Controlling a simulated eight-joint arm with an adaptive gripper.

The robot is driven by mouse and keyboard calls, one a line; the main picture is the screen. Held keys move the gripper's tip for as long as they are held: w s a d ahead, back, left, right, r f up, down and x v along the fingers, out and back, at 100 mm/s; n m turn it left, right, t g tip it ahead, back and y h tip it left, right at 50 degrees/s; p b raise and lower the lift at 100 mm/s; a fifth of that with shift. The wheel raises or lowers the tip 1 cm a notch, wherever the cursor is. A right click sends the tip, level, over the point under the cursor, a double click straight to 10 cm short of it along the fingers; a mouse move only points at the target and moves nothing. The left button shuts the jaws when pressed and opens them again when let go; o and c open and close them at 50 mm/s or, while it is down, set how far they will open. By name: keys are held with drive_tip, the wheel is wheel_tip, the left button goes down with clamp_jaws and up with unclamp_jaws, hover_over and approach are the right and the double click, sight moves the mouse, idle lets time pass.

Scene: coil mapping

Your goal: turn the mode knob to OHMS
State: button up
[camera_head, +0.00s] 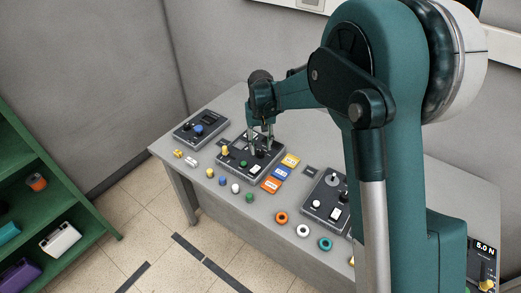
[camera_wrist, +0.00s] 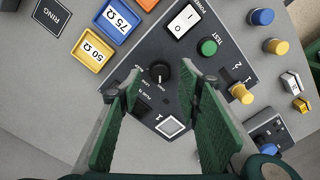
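A black round knob (camera_wrist: 160,72) with a pale pointer mark sits on a dark control panel (camera_wrist: 150,50) in the wrist view. Small labels ring it, too small to read surely, so I cannot confirm which one is OHMS. My gripper (camera_head: 261,146) is over the middle panel (camera_head: 231,166) in the head view. In the wrist view its two green fingers stand apart, one on each side of the knob, with gaps between them and it. It holds nothing. The knob's pointer cannot be made out in the head view.
The panel also bears a white power switch (camera_wrist: 184,21), a green TEST button (camera_wrist: 208,47) and a yellow knob (camera_wrist: 241,93). Blue (camera_wrist: 117,19) and yellow (camera_wrist: 92,49) labelled trays lie beside it. Another device with a blue knob (camera_head: 198,128) stands to the left.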

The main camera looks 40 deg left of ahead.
sight(261, 152)
wheel_tip(261, 152, up, 8)
idle(0.5)
drive_tip(key=shift+r, duration=0.1)
idle(0.4)
drive_tip(key=d+r+m+t, duration=0.1)
drive_tip(key=d+r, duration=0.5)
drive_tip(key=d, duration=0.7)
drive_tip(key=d+r+m+t+y, duration=0.15)
drive_tip(key=d+r, duration=0.45)
drive_tip(key=d, duration=0.7)
drive_tip(key=d+r+m, duration=0.2)
drive_tip(key=d+r, duration=0.4)
drive_tip(key=d, duration=0.7)
drive_tip(key=s+d+r+m+t, duration=0.1)
drive_tip(key=s+d, duration=0.3)
drive_tip(key=d, duration=0.4)
drive_tip(key=s+d+r+m+t, duration=0.1)
drive_tip(key=s+d, duration=0.3)
drive_tip(key=d, duration=0.5)
drive_tip(key=s+d+f+m+t+h, duration=0.1)
drive_tip(key=s+d+f, duration=0.4)
drive_tip(key=s+d, duration=0.6)
drive_tip(key=shift+s+d+f+m+t, duration=0.15)
drive_tip(key=shift+s+d+m+t, duration=0.2)
drive_tip(key=shift+d+m+t, duration=0.45)
